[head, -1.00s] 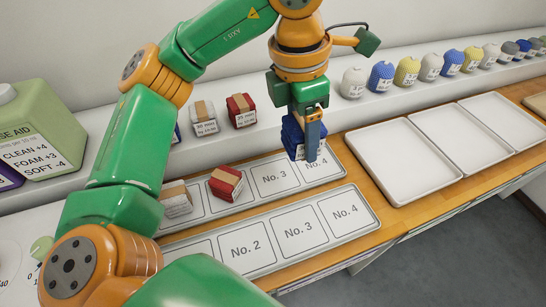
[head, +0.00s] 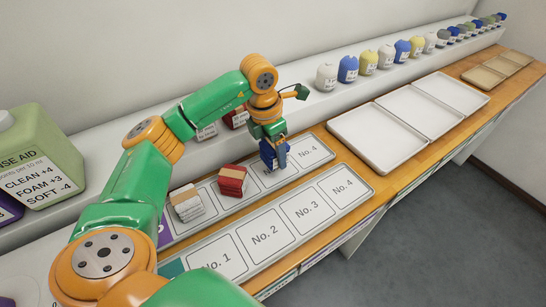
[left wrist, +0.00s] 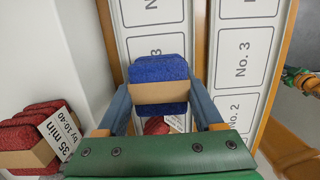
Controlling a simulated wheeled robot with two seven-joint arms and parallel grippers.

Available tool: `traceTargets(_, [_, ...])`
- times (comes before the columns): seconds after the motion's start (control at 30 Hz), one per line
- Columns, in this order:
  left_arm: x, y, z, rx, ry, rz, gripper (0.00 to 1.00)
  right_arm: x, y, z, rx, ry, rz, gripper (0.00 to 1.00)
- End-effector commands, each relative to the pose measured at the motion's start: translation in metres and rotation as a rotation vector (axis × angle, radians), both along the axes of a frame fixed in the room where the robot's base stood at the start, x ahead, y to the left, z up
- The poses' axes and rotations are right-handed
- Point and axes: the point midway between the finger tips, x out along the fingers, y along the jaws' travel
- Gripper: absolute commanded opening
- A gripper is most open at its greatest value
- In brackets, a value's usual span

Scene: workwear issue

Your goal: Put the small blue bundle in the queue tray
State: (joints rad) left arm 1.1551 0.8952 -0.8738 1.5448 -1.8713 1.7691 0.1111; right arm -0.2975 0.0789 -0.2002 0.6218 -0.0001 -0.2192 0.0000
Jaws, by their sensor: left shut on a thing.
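The small blue bundle (head: 273,157) has a brown paper band, clear in the left wrist view (left wrist: 160,69). My left gripper (head: 276,148) is shut on it, one finger on each side. The bundle is low over the No. 3 space of the rear numbered tray (head: 326,137); I cannot tell if it touches the tray. A white bundle (head: 187,202) and a red bundle (head: 232,181) sit in that tray to the left. A second numbered tray (head: 366,186) lies in front, empty where visible. Neither tray's title is readable.
More bundles stand on the back ledge behind my arm, including a red one (head: 236,118). White empty trays (head: 372,140) lie to the right. A green jug (head: 38,160) stands at far left.

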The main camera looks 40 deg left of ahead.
Motion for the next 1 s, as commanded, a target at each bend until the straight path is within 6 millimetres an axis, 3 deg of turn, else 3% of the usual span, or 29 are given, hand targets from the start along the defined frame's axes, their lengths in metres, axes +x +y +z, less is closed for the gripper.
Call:
traceTargets(0.03, [0.002, 0.007, -0.007, 0.003, 0.005, 0.005, 0.11, -0.001, 0.000, 0.003, 0.000, 0.002, 0.000, 0.50])
traceTargets(0.2, [0.002, 0.005, -0.034, 0.002, 0.004, 0.000, 0.11, -0.002, -0.001, 0.014, -0.002, 0.004, 0.000, 0.50])
traceTargets(0.57, [0.002, 0.005, -0.042, 0.001, 0.001, 0.000, 0.11, -0.003, -0.001, 0.008, -0.002, 0.006, 0.000, 0.50])
traceTargets(0.6, [0.002, 0.005, -0.040, 0.001, 0.001, 0.001, 0.79, -0.003, -0.001, 0.009, -0.002, 0.006, 0.000, 0.50])
traceTargets(0.67, [0.002, 0.005, -0.040, 0.001, 0.001, 0.001, 0.95, -0.003, -0.001, 0.010, -0.002, 0.006, 0.000, 0.50])
traceTargets(1.0, [0.002, 0.004, -0.036, 0.001, 0.000, 0.001, 0.98, -0.003, -0.001, 0.013, -0.002, 0.006, 0.000, 0.50])
